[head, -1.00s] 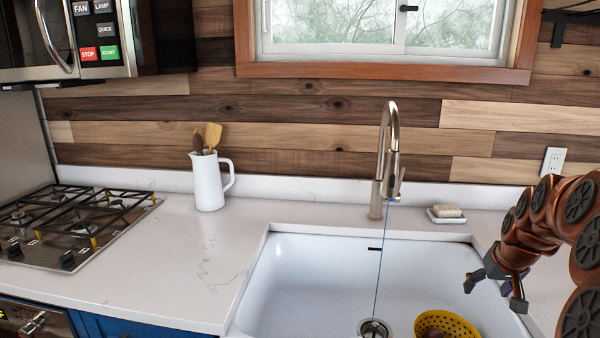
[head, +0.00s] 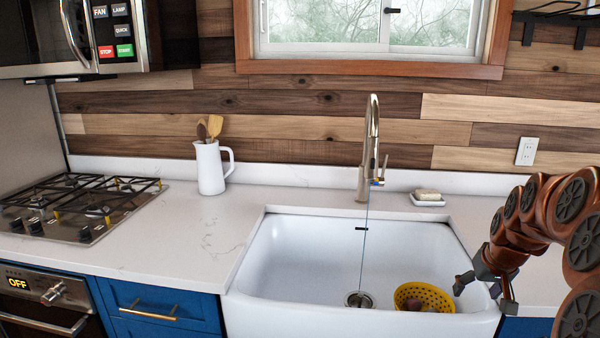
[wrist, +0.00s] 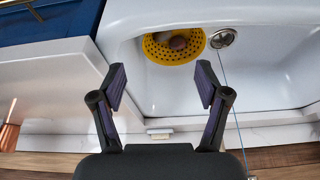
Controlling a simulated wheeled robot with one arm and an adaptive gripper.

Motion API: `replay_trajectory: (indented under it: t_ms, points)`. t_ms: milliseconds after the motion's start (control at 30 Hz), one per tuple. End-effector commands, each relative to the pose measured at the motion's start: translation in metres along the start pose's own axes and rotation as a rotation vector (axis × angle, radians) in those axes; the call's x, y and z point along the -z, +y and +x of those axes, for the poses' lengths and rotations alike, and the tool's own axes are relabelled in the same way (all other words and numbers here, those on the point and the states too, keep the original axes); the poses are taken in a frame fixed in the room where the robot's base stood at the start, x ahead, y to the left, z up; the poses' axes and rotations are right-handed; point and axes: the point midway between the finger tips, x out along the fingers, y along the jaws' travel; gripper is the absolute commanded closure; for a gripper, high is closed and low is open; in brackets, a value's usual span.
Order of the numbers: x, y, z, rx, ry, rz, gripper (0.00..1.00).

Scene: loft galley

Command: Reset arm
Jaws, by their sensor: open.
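My gripper (head: 482,287) is at the right of the head view, above the right side of the sink (head: 290,250), at the end of my copper-coloured arm. In the wrist view my gripper (wrist: 160,85) shows two dark fingers spread apart with nothing between them. A yellow colander (head: 425,297) sits in the sink near the drain (head: 359,299). In the wrist view the yellow colander (wrist: 158,53) lies beyond the fingertips and holds roundish brownish items.
The tall faucet (head: 372,140) is running a thin stream into the sink. A soap dish (head: 428,200) stands right of it. A white pitcher (head: 209,168) with utensils, a gas stove (head: 75,205) and a microwave (head: 110,35) are at left. The counter between stove and sink is clear.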

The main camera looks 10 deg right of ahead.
Motion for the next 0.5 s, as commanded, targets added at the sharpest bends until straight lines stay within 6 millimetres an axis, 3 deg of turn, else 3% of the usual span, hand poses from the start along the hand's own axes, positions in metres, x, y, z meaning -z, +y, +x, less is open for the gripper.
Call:
replay_trajectory:
  t_ms: [267,433,500]
  points:
    - [-0.033,-0.056,0.007,0.039,-0.069,-0.059,0.25]
    - [-0.069,-0.101,0.01,0.066,-0.135,-0.11,0.25]
    - [-0.092,-0.124,0.013,0.079,-0.176,-0.141,0.25]
